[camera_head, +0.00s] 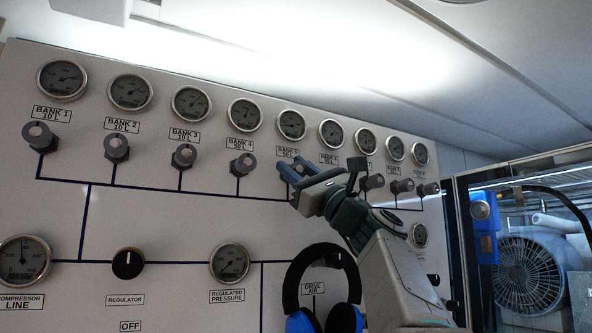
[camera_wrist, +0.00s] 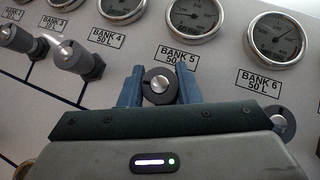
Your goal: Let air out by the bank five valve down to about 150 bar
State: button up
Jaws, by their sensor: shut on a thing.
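The bank 5 valve knob (camera_wrist: 159,86) is grey with a metal centre and sits below the "BANK 5 50 L" label (camera_wrist: 176,57). My gripper (camera_wrist: 160,90) is shut on this knob, one blue finger on each side of it. In the head view my gripper (camera_head: 291,170) covers most of the knob. The bank 5 gauge (camera_head: 291,124) is above the label, and it also shows in the wrist view (camera_wrist: 195,16), cut off at the top. Its needle is too small and blurred to read to a value.
The bank 4 knob (camera_wrist: 76,60) stands close to the left of my gripper, and the bank 6 knob (camera_wrist: 281,122) is to the right. Blue and black headphones (camera_head: 323,290) hang on the panel below my arm. A regulator knob (camera_head: 128,263) is at lower left.

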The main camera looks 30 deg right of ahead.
jog(key=shift+r+n+g+y, duration=0.1)
jog(key=shift+n+g+y, duration=0.55)
jog(key=shift+n, duration=0.5)
jog(key=shift+n+g+y, duration=0.55)
jog(key=shift+n+g, duration=0.2)
jog(key=shift+n, duration=0.4)
jog(key=o, duration=1)
jog(key=shift+c, duration=0.2)
jog(key=shift+s+d+f, duration=0.2)
jog(key=shift+s+f, duration=0.1)
jog(key=shift+f, duration=0.15)
jog(key=b+v, duration=0.7)
jog(key=v, duration=0.5)
jog(key=shift+s+d, duration=0.2)
jog(key=shift+s, duration=0.2)
